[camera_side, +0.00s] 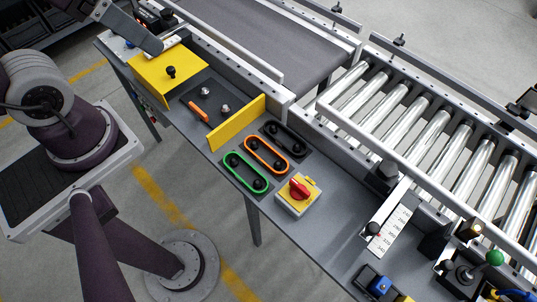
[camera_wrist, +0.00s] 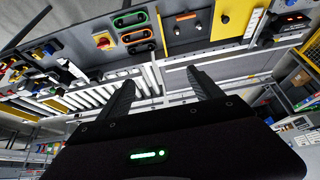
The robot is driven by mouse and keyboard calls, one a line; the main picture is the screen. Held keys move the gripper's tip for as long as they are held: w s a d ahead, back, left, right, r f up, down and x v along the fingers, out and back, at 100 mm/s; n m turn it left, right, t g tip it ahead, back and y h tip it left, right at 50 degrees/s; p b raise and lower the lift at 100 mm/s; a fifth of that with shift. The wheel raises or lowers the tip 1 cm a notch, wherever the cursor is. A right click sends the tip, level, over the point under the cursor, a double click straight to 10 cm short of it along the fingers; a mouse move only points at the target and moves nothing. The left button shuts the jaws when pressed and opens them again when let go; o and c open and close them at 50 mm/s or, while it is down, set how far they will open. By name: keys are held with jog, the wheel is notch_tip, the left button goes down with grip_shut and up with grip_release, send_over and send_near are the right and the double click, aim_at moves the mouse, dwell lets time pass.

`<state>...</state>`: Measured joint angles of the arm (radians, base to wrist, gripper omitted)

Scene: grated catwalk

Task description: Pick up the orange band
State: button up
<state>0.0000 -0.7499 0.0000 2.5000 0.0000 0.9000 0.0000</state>
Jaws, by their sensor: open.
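The orange band (camera_side: 271,149) is a long loop stretched around two black pegs on a dark plate on the grey bench. It lies between a green band (camera_side: 236,174) and a black band (camera_side: 284,138), each in a similar oval. In the wrist view the orange band (camera_wrist: 136,32) shows above the left finger, well apart from it. My gripper (camera_wrist: 160,78) is open, with nothing between its two dark fingers. It is high over the bench and roller area, touching nothing. In the side view its fingers are out of frame.
An upright yellow plate (camera_side: 236,124) stands just beside the bands. A red rotary switch on a yellow box (camera_side: 299,192) sits on their other side. A yellow panel with a black knob (camera_side: 170,78) is further left. Steel rollers (camera_side: 430,125) and rails run behind the bench.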

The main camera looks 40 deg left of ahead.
jog(key=c, duration=0.4)
jog(key=shift+d, duration=0.1)
jog(key=n+g, duration=0.6)
jog(key=n, duration=1.2)
send_over(266, 156)
notch_tip(266, 156, down, 33)
notch_tip(266, 156, down, 7)
jog(key=shift+f, duration=0.15)
